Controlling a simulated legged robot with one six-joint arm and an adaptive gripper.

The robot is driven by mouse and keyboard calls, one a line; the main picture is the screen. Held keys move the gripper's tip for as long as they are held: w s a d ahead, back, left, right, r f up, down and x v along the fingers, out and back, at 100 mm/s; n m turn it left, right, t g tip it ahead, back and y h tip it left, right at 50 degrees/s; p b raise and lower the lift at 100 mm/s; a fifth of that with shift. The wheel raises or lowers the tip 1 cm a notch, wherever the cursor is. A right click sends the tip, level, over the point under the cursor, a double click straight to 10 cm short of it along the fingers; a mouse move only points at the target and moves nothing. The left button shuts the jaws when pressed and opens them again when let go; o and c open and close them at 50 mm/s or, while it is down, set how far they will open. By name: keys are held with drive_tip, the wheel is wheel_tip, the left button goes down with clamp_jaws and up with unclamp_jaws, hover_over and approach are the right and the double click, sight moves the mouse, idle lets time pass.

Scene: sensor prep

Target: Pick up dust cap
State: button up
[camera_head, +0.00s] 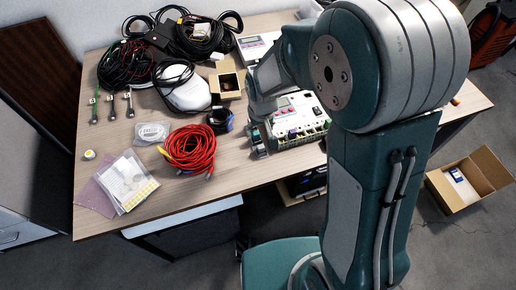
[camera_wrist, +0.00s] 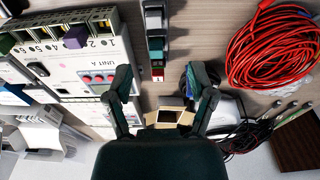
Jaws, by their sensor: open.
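A white device marked UNIT A (camera_wrist: 85,62) lies on the left in the wrist view, with a purple block (camera_wrist: 75,37) and a green block on its numbered row. The unit also shows beside my arm in the head view (camera_head: 297,120). No part is clearly recognisable as the dust cap; the purple block may be it, but I cannot tell. My gripper (camera_wrist: 161,82) points down over the table, its two fingers wide apart with nothing between them. Its fingertips are near the unit's right side. In the head view my arm hides part of the unit.
A narrow block strip (camera_wrist: 155,38) stands beside the unit. Red cable (camera_head: 191,148) is coiled to its left in the head view. An open cardboard box (camera_head: 226,84), a white device (camera_head: 188,95) and black cables (camera_head: 125,68) lie farther back.

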hover_over(260, 146)
drive_tip(key=d, duration=0.1)
drive_tip(key=f, duration=0.4)
drive_tip(key=shift+s+d+f, duration=0.1)
drive_tip(key=shift+s+f, duration=0.15)
drive_tip(key=shift+s, duration=0.1)
drive_tip(key=f, duration=0.2)
drive_tip(key=a+f, duration=0.1)
drive_tip(key=f, duration=0.2)
drive_tip(key=shift+w+a+f, duration=0.15)
drive_tip(key=shift+w+f, duration=0.05)
drive_tip(key=shift+f, duration=0.15)
drive_tip(key=shift+d+f, duration=0.25)
drive_tip(key=shift+d, duration=0.1)
drive_tip(key=shift+a, duration=0.25)
drive_tip(key=c, duration=0.8)
